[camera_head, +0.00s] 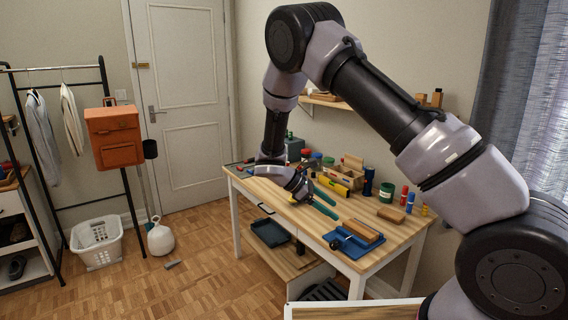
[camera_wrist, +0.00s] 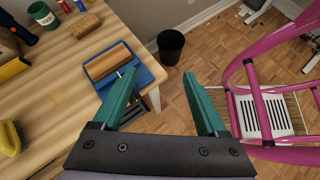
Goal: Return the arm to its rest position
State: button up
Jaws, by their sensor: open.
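My arm arches from the lower right of the head view over the wooden desk (camera_head: 400,232). My gripper (camera_head: 331,207) is above the desk top, with its two teal fingers spread apart. In the wrist view my gripper (camera_wrist: 165,82) is open, with nothing between the fingers. Below the fingers there I see the floor and the desk's edge. The left finger overlaps the blue tray (camera_wrist: 151,72) in the picture; the height between them is hard to tell.
A green can (camera_head: 387,193), small bottles and a yellow level (camera_head: 340,187) stand behind. The wrist view shows a black bin (camera_wrist: 171,48) and a pink frame (camera_wrist: 238,72) to the right.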

jog(key=s+d+r+m+t+y, duration=0.1)
jog(key=s+d+r+m+y, duration=0.3)
jog(key=r, duration=0.5)
jog(key=s+d+r+m+t+y, duration=0.1)
jog(key=s+d+r+m+y, duration=0.15)
jog(key=s+r+m, duration=0.55)
jog(key=s+d+r+m+y, duration=0.1)
jog(key=d+r+m+y, duration=0.25)
jog(key=r, duration=0.75)
jog(key=s+r+m+t+y, duration=0.2)
jog(key=s+r+m+t, duration=0.3)
jog(key=s, duration=0.4)
jog(key=shift+d+r, duration=0.45)
jog(key=shift+r, duration=0.2)
